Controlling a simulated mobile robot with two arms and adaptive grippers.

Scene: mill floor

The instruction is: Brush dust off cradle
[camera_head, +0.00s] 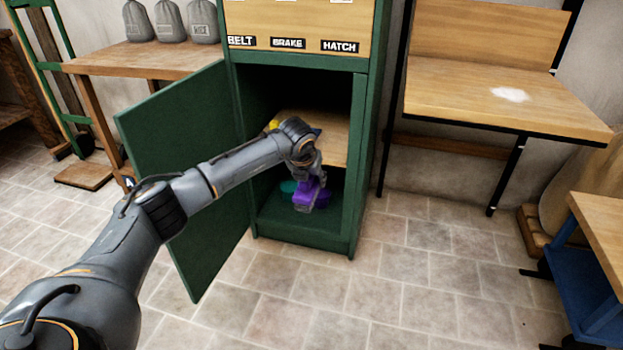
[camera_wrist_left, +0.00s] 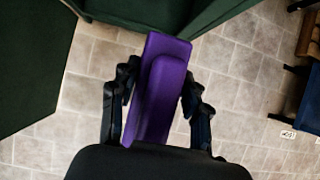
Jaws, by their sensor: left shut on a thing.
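My left gripper (camera_head: 309,188) is in front of the lower part of an open green cabinet, with its fingers pointing down. It is shut on a purple block-like object (camera_head: 305,194), perhaps a brush; no bristles show. In the left wrist view the purple object (camera_wrist_left: 164,88) sits between both dark fingers (camera_wrist_left: 158,90), with tiled floor behind it. A white dusty patch (camera_head: 511,94) lies on a wooden top (camera_head: 470,85) at the right. I cannot tell which thing is the cradle. My right gripper is not in view.
The green cabinet (camera_head: 358,170) has its door (camera_head: 185,150) swung open to the left. A teal item (camera_head: 289,187) is low inside, and a yellow item (camera_head: 273,125) is on its shelf. Grey sacks (camera_head: 168,20) stand on a table at left. Floor in front is clear.

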